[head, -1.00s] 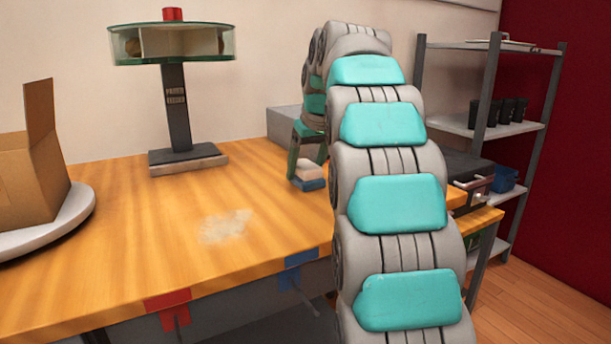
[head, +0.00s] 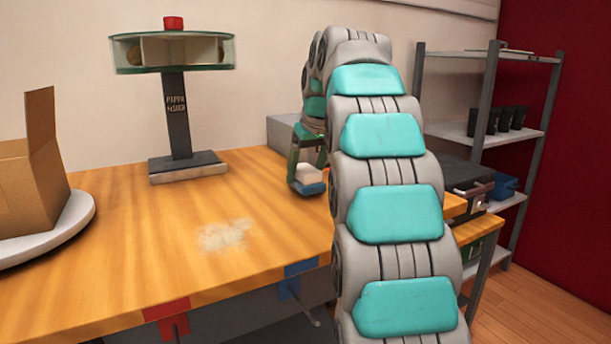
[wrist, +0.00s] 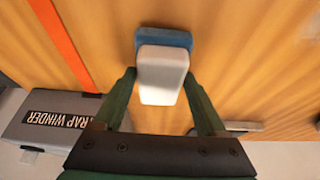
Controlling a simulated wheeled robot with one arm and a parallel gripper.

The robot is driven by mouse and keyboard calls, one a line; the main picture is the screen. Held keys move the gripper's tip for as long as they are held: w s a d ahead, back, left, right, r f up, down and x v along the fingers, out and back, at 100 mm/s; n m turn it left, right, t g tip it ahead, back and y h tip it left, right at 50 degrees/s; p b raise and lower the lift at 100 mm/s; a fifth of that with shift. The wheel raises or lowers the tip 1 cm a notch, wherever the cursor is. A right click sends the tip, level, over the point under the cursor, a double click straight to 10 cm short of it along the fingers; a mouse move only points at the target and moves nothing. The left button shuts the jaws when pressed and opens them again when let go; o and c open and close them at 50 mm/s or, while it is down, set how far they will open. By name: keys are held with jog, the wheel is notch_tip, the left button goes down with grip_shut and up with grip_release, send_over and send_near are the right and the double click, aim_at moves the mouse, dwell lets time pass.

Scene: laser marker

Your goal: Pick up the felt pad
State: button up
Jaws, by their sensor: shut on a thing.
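The felt pad appears as a small block with a white part (head: 309,173) and a blue part (head: 310,188), white uppermost in the head view. In the wrist view the white part (wrist: 162,72) lies between the fingers and the blue part (wrist: 165,39) shows beyond it. My gripper (head: 308,182), with green fingers, is shut on the block, one finger on each side of the white part; it also shows in the wrist view (wrist: 160,76). Whether the block touches the table is unclear.
The wooden table (head: 180,250) has a pale dusty patch (head: 224,235). A round-topped stand (head: 178,110) and a cardboard box (head: 25,195) on a white disc stand left. A grey winder box (wrist: 50,122) and an orange strap (wrist: 65,45) lie near my gripper.

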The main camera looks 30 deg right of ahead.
aim_at(304, 169)
jog(key=shift+r, duration=1.35)
jog(key=shift+s+a, duration=0.3)
jog(key=shift+s, duration=0.4)
jog(key=s+a+b, duration=0.1)
jog(key=s+a, duration=0.1)
jog(key=s, duration=0.2)
jog(key=s+a+r, duration=0.1)
jog(key=s+a, duration=0.1)
jog(key=s, duration=0.2)
jog(key=s+a+b, duration=0.1)
jog(key=s+a, duration=0.1)
jog(key=s, duration=0.3)
jog(key=shift+s+r+b, duration=0.1)
jog(key=shift+r+b, duration=0.05)
jog(key=shift+b, duration=0.2)
jog(key=o, duration=0.9)
jog(key=c, duration=0.7)
jog(key=shift+a, duration=0.1)
